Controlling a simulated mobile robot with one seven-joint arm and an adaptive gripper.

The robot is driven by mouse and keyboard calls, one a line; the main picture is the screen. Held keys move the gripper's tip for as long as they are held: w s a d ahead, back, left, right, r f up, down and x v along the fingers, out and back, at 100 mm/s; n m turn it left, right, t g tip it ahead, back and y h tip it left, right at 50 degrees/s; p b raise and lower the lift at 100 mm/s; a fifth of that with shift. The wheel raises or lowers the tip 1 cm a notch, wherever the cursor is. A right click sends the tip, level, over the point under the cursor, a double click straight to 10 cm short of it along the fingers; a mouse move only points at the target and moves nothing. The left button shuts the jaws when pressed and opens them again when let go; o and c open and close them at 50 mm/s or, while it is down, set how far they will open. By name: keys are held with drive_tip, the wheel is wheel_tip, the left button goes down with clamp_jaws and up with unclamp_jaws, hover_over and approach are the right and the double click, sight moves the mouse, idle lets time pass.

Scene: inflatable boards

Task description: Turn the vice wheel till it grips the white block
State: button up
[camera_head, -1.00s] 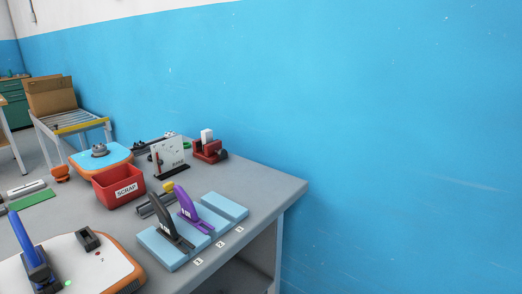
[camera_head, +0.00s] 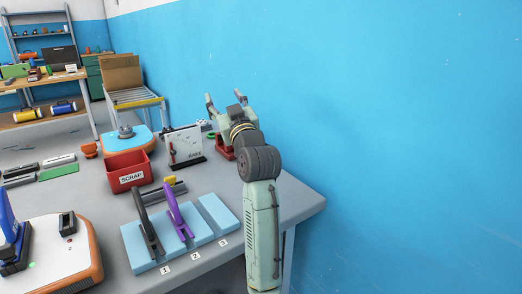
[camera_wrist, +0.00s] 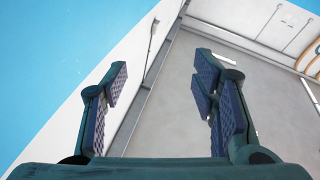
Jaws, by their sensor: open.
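The red vice (camera_head: 225,152) stands near the back edge of the bench in the head view, mostly hidden behind my arm. Its wheel and the white block cannot be made out now. My gripper (camera_head: 224,97) is open and empty, its fingers pointing up and away above the vice. In the wrist view, the two padded fingers (camera_wrist: 160,82) are wide apart with nothing between them. That view shows wall and ceiling, no vice.
A white upright panel (camera_head: 184,145) stands just left of the vice. A red scrap bin (camera_head: 128,172) is further left. Black and purple handled tools (camera_head: 178,212) stand on blue pads nearer. A blue wall (camera_head: 400,110) rises behind the bench (camera_head: 285,203).

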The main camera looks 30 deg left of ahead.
drive_tip(key=w+f+g+h, duration=0.1)
drive_tip(key=w+f+g, duration=0.1)
drive_tip(key=w+f, duration=0.2)
drive_tip(key=w+d+f+g+h, duration=0.1)
drive_tip(key=w+f, duration=0.3)
drive_tip(key=f, duration=0.5)
drive_tip(key=w+d+f+g+h, duration=0.1)
drive_tip(key=w+f+g+h, duration=0.1)
drive_tip(key=f, duration=0.4)
drive_tip(key=shift+w+d+f+g+h, duration=0.1)
drive_tip(key=shift+w+d+g+h, duration=0.1)
drive_tip(key=shift+w+g, duration=0.35)
drive_tip(key=shift+w+d+f+g+h, duration=0.1)
drive_tip(key=shift+w+g+h, duration=0.2)
drive_tip(key=shift+w, duration=0.4)
drive_tip(key=shift+w+a+f+g, duration=0.1)
drive_tip(key=shift+a+f+g, duration=0.1)
drive_tip(key=shift+g, duration=0.05)
drive_tip(key=p+x, duration=0.3)
drive_tip(key=x, duration=0.7)
drive_tip(key=shift+w+a, duration=0.1)
drive_tip(key=shift+w, duration=0.05)
drive_tip(key=shift+c, duration=0.3)
drive_tip(key=c, duration=1.1)
